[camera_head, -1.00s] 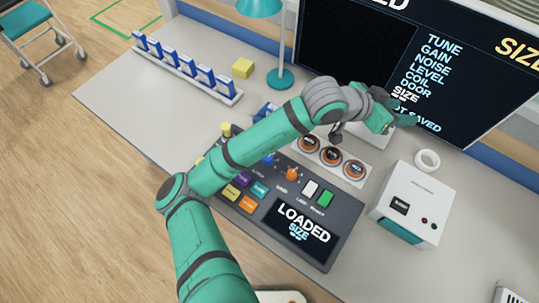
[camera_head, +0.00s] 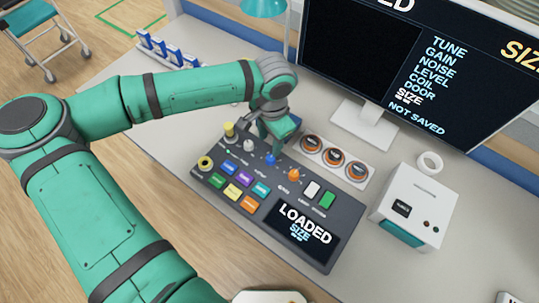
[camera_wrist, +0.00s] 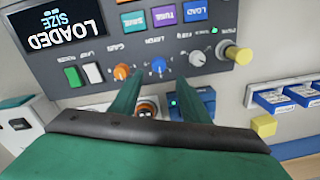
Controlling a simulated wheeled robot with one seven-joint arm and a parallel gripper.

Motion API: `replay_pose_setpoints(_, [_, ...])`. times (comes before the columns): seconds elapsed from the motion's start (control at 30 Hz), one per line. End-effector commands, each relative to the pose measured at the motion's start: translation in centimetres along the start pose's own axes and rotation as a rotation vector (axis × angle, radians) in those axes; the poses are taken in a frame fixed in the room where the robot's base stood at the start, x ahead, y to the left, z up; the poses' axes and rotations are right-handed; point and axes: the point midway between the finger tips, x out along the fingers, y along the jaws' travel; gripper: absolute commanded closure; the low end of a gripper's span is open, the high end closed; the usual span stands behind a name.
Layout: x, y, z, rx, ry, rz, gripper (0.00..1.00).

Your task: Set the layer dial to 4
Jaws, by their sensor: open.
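The control panel (camera_head: 330,202) lies on the desk with a row of knobs. A blue dial (camera_head: 270,158) sits in that row between a white knob (camera_head: 249,145) and an orange knob (camera_head: 293,174); its label is too small to read surely, but it seems to be the layer dial. My gripper (camera_head: 276,138) is above the panel's back edge, close to the blue dial. In the wrist view, my open, empty fingers (camera_wrist: 158,82) point toward the blue dial (camera_wrist: 158,67), which lies between their tips. I cannot tell its exact setting or whether the fingers touch it.
A yellow knob (camera_head: 229,130) stands at the panel's left end. Three round orange-rimmed gauges (camera_head: 333,157) lie behind the panel. A white box (camera_head: 411,208) stands to the right. The panel's screen (camera_head: 304,228) reads LOADED and SIZE. A large monitor (camera_head: 430,60) stands behind.

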Motion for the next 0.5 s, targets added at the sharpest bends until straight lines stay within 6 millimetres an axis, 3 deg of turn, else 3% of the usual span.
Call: replay_pose_setpoints(0.5, [8.2, 0.3, -0.4, 0.009, 0.002, 0.002, 0.58])
